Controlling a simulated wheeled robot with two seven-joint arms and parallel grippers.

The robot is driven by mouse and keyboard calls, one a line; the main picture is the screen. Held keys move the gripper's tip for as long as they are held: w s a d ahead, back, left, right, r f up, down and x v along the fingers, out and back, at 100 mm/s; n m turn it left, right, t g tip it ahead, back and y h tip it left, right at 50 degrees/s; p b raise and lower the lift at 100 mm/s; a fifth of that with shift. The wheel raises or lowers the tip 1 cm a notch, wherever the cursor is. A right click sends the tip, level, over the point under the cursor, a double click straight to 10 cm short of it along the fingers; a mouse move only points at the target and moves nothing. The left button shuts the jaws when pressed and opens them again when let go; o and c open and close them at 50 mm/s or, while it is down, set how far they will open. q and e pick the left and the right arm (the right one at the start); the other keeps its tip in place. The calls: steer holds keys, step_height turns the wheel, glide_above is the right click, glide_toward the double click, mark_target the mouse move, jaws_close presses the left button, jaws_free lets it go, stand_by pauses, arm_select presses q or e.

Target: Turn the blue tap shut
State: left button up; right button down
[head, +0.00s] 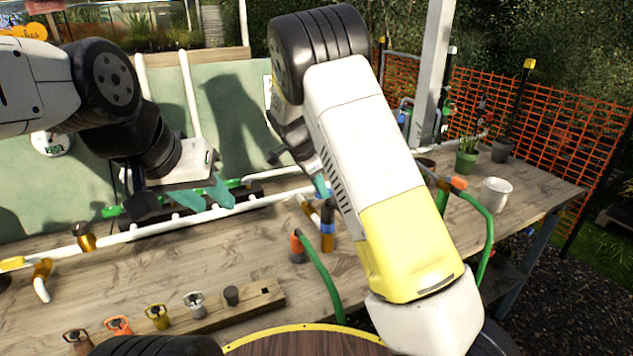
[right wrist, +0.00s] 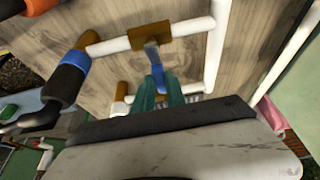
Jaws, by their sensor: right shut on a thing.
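The blue tap's lever (right wrist: 157,74) shows in the right wrist view, with a grey base on a brass fitting (right wrist: 150,36) in a white pipe. My right gripper (right wrist: 160,97) is shut on the lever, its teal fingers around the blue end. In the head view, my right gripper's teal tip (head: 321,186) is partly visible, and my right forearm covers most of the tap area. My left gripper (head: 205,196) hangs over the back of the bench, its two teal fingers apart and empty, away from the blue tap.
A pipe joint with a blue band (head: 327,215) stands beside the right gripper. Green hoses (head: 318,275) curve over the workbench (head: 170,262). A wooden block (head: 262,293) with several coloured taps lies in front. A white mug (head: 495,194) stands right.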

steer(key=shift+s+f, duration=0.1)
steer(key=shift+s, duration=0.05)
stand_by(0.3)
steer(key=c, duration=1.4)
jaws_free()
steer(key=shift+o, duration=0.2)
steer(key=shift+r, duration=0.2)
steer(key=v, duration=0.7)
steer(key=shift+a+r, duration=0.2)
